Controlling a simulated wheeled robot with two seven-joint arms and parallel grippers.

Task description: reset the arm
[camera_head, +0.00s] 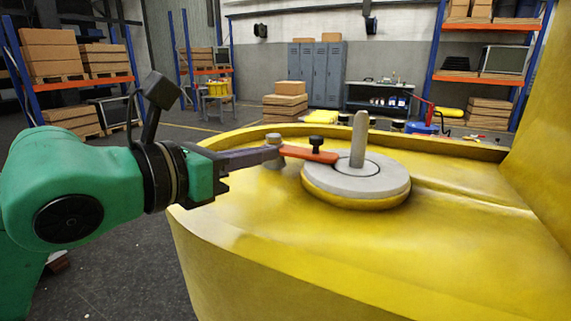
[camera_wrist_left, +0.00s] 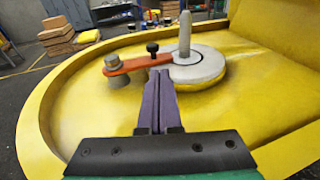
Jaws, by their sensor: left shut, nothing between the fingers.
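My left arm reaches in from the left in the head view, over the yellow boom part (camera_head: 255,235). Its gripper (camera_head: 276,154) has its dark fingers shut and empty, with the tips close to the orange lever (camera_head: 308,154). The wrist view also shows the shut fingers (camera_wrist_left: 160,74), their tips in front of the lever (camera_wrist_left: 134,65) and the grey disc's edge; I cannot tell whether they touch. My right gripper is in neither view.
The grey disc (camera_head: 385,181) carries an upright grey pin (camera_head: 358,140). A black knob (camera_head: 316,143) stands on the lever, and a grey bolt (camera_wrist_left: 116,68) is at its left end. The boom's high wall (camera_head: 540,130) rises at right. Shelves and boxes stand far behind.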

